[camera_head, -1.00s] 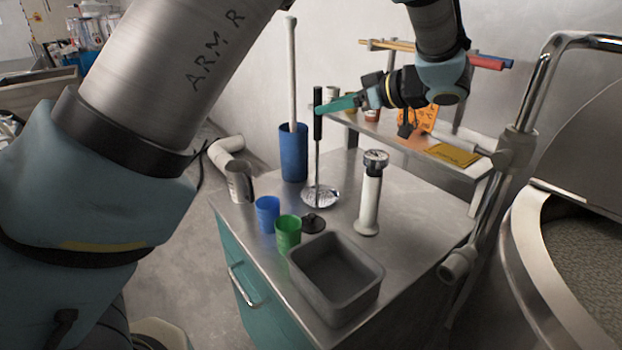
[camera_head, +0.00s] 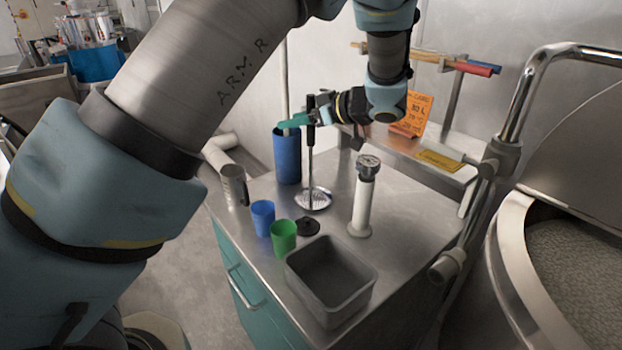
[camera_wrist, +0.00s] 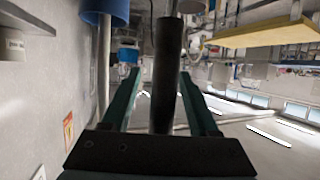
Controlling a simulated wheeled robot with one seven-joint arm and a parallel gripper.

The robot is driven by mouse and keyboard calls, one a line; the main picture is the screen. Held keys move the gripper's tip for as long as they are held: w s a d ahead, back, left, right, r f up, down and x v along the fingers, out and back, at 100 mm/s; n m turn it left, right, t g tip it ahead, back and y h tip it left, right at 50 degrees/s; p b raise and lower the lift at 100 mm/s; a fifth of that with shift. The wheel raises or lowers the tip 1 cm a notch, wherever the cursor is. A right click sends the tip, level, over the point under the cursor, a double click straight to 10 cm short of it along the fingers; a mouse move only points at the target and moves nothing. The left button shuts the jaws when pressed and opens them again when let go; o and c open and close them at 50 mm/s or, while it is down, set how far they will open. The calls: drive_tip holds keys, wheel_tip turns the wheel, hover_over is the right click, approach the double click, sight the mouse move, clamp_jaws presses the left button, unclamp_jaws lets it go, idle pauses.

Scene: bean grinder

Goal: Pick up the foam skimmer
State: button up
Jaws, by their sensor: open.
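The foam skimmer stands upright on the steel table, with a black handle (camera_head: 311,104), a thin metal rod and a round perforated disc (camera_head: 313,199) at the bottom. My gripper (camera_head: 287,124) is at the handle's height, and its green fingers reach past the handle. In the wrist view the black handle (camera_wrist: 168,75) lies between the two green fingers of my gripper (camera_wrist: 158,85). The fingers are apart, with a gap visible on the left side of the handle. Contact on the right side is hard to tell.
A blue cylinder (camera_head: 287,157) with a pale pole stands just behind. A white hand pump (camera_head: 363,200) stands to the right. A metal jug (camera_head: 235,186), blue cup (camera_head: 262,218), green cup (camera_head: 283,237), black lid (camera_head: 307,226) and grey bin (camera_head: 331,280) stand in front.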

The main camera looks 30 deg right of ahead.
drive_tip(key=shift+w+a+f, duration=0.2)
drive_tip(key=shift+w+f, duration=0.05)
drive_tip(key=shift+w, duration=0.15)
clamp_jaws()
idle(0.4)
